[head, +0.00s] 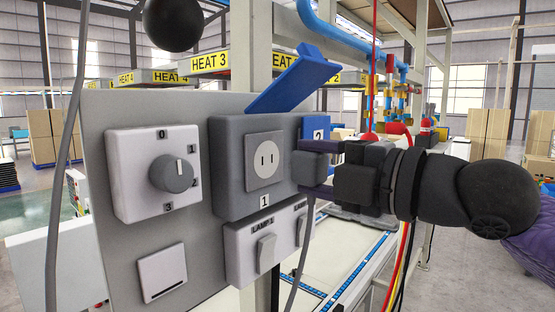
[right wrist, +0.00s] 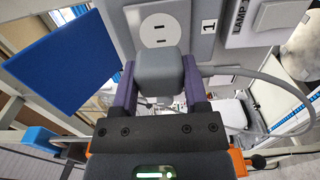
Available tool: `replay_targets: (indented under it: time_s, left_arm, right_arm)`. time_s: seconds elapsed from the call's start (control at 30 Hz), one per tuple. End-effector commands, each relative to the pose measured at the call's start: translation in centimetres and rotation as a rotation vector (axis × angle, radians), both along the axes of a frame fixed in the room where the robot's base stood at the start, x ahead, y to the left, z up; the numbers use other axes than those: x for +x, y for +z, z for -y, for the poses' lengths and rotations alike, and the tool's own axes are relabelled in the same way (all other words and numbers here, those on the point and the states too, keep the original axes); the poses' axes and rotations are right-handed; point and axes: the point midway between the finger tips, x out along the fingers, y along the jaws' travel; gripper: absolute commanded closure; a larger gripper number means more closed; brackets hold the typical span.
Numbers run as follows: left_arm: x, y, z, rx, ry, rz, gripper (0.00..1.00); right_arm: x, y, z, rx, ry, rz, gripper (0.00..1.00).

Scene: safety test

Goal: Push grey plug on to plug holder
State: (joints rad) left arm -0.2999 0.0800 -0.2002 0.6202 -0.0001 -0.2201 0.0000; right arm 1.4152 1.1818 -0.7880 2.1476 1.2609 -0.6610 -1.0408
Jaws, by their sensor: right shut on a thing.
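The plug holder (head: 230,165) is a grey box on the panel, with a white two-slot socket face (head: 265,162) and a label 1. Its blue lid (head: 290,78) is raised. My right gripper (head: 318,168) is just right of the box, shut on the grey plug (head: 307,170). In the right wrist view, the plug (right wrist: 158,75) sits between the purple fingers, its grey cable leading off right. The socket face (right wrist: 160,28) appears just beyond the plug, its slots uncovered. The plug looks apart from the slots; the exact gap is hard to tell. My left gripper is not in view.
Left of the holder is a rotary switch box (head: 152,175); below are lamp switches (head: 267,247). A second blue cover labelled 2 (head: 316,127) is behind my gripper. Grey cable (head: 300,260) hangs below it. Red and yellow cables (head: 398,265) hang below my right wrist.

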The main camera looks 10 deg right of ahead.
Motion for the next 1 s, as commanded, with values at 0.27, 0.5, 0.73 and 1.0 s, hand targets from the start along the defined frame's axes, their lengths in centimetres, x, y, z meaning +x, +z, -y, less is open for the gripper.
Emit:
replay_targets:
  time_s: [0.27,0.5,0.73,1.0]
  left_arm:
    - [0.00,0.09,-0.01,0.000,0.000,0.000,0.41]
    - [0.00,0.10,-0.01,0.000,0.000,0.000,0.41]
    - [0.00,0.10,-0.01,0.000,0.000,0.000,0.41]
    - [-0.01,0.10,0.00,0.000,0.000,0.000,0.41]
  right_arm:
    - [-0.85,0.00,0.68,0.000,-0.001,0.000,1.00]
    - [-1.12,-0.01,0.82,0.000,0.000,0.000,1.00]
    - [-1.10,-0.01,0.81,0.000,0.000,0.000,1.00]
    - [-1.10,-0.01,0.80,0.000,0.000,0.000,1.00]
